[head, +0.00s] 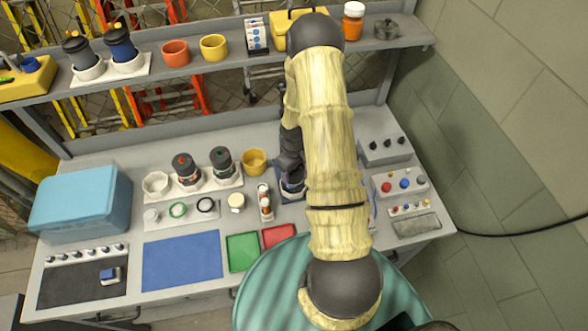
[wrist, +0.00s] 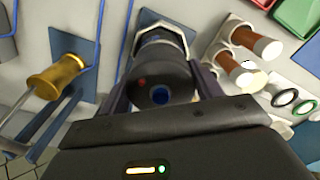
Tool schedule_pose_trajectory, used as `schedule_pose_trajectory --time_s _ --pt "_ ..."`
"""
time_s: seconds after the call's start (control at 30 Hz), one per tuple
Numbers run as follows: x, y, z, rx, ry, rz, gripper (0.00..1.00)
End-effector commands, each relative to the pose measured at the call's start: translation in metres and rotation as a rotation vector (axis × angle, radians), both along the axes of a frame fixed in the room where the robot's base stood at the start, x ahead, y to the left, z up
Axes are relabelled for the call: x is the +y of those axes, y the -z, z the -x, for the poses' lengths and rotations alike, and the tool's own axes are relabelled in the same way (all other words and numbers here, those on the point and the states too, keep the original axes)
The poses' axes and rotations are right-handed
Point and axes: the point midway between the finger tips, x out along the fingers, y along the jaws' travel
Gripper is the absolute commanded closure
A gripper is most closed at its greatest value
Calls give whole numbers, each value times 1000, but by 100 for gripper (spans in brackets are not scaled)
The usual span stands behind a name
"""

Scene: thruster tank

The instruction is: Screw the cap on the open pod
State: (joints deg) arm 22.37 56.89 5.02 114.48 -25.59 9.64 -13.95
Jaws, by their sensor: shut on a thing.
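My gripper (head: 290,162) reaches down to the right of the middle of the bench, and my arm hides part of it in the head view. In the wrist view my gripper (wrist: 162,84) is shut on a dark round cap (wrist: 158,94) with a blue centre and a red mark. The cap is at the top of a pod (wrist: 160,38) with a pale lower part, standing on a blue pad. The pod also shows partly in the head view (head: 292,187). Whether the cap's thread is engaged cannot be seen.
A white rack (head: 208,185) with two dark-topped pods and a white cup stands left of my gripper. Near it are a yellow cup (head: 254,161) and a small bottle stand (head: 265,203). A gold-handled tool (wrist: 56,76) lies beside the pod. A blue mat (head: 182,260) is clear.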

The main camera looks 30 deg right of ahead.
Motion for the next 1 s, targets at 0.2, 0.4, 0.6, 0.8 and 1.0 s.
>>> schedule_pose_trajectory --time_s 0.2,0.4,0.6,0.8,1.0 --pt "0 0 0 0 0 0 56" --pt "0 1 0 0 56 0 56" --pt "0 2 0 -1 331 0 56" --pt "0 2 -1 -2 665 1 56" --pt "-1 2 0 -2 1014 2 56"
